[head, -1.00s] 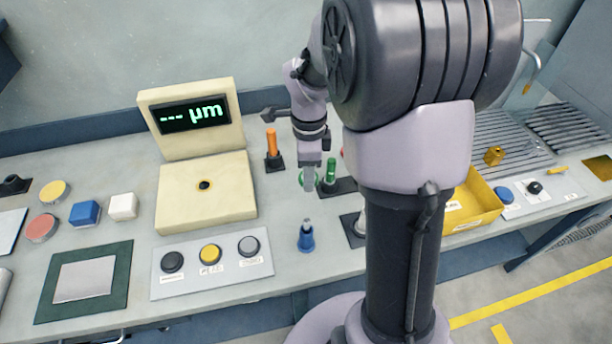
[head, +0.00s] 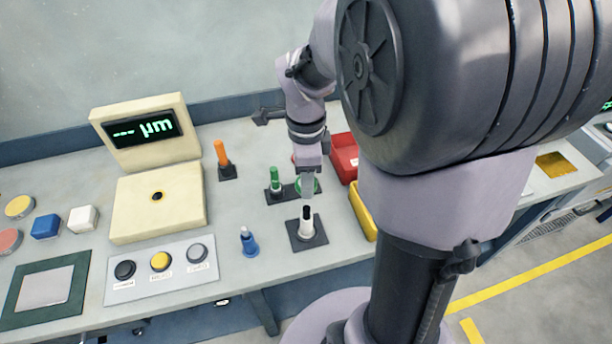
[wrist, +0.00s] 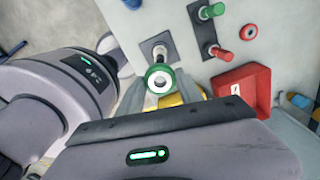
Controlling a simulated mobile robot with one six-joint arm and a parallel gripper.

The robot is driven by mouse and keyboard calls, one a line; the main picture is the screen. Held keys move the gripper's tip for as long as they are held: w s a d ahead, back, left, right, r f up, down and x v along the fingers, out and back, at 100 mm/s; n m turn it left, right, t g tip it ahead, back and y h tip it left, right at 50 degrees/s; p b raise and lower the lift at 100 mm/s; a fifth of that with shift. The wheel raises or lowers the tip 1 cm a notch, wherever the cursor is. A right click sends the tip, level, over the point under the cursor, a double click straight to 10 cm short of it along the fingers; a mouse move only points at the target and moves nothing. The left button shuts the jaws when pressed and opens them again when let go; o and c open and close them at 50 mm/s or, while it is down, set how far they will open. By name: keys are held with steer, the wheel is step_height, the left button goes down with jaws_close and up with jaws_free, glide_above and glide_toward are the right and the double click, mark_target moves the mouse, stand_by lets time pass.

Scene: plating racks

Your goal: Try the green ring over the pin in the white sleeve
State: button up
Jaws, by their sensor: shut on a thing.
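My gripper (head: 307,192) points down and is shut on the green ring (wrist: 149,80), which sits between its two fingertips in the wrist view. The ring's edge also shows behind the fingers in the head view (head: 317,186). In the wrist view the sleeve (wrist: 159,50) shows just beyond the ring. In the head view the fingertips are just above and behind the sleeve's top.
A blue peg (head: 248,241) stands to the left, an orange one (head: 222,154) farther back. A red bin (head: 343,152) and a yellow bin (head: 362,212) are at the right. A gauge (head: 150,205) stands left.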

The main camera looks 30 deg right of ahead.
mark_target(306, 208)
step_height(306, 208, down, 8)
steer(key=b, duration=0.6)
steer(key=shift+r, duration=0.25)
steer(key=shift+f+b, duration=0.35)
steer(key=shift+b, duration=0.1)
steer(key=shift+r, duration=0.2)
stand_by(0.5)
steer(key=shift+r+p, duration=1.65)
steer(key=shift+r, duration=0.25)
step_height(306, 208, up, 6)
steer(key=p, duration=0.8)
step_height(306, 208, down, 10)
steer(key=b, duration=0.8)
steer(key=shift+r+b, duration=0.2)
steer(key=shift+b, duration=0.15)
steer(key=shift+f+b, duration=0.3)
